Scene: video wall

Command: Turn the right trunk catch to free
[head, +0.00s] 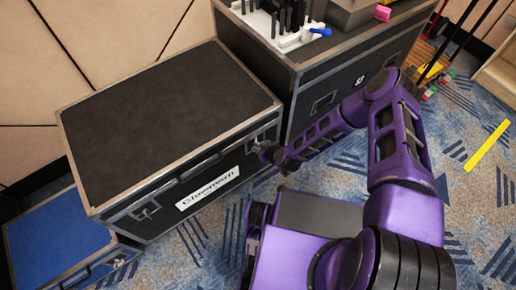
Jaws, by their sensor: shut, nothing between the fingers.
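The black trunk (165,115) with metal edges stands at the left centre, its lid closed. Its left catch (146,210) shows on the front face near the left end. The right catch (258,139) is near the right end of the front face and is partly hidden by my gripper (266,153). My gripper is shut with nothing in it and is at the right catch. I cannot tell whether it touches the catch, or which way the catch is turned.
A taller black case (325,75) stands right behind the trunk, with a white tray (285,38) on top. A blue-topped case (55,240) is at the lower left. A yellow strip (487,146) lies on the patterned carpet at the right. Poles stand at the upper right.

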